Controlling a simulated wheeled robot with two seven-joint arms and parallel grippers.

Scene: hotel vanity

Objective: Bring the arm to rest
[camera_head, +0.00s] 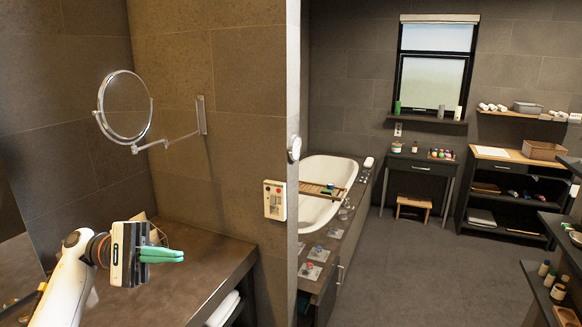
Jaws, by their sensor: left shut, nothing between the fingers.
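My left arm (72,277) comes in from the lower left, white with a dark wrist ring. My left gripper (180,256) ends it, with green fingers pointing right and lying together, shut with nothing between them. It appears above or in front of the dark vanity counter (218,262); I cannot tell the exact gap. My right gripper is not in view.
A round mirror (125,105) on a folding wall arm hangs above my left gripper. A wall edge (293,190) stands right of the counter. Beyond it are a bathtub (314,212) and a dark side table (420,166). The floor (420,270) is clear in the middle.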

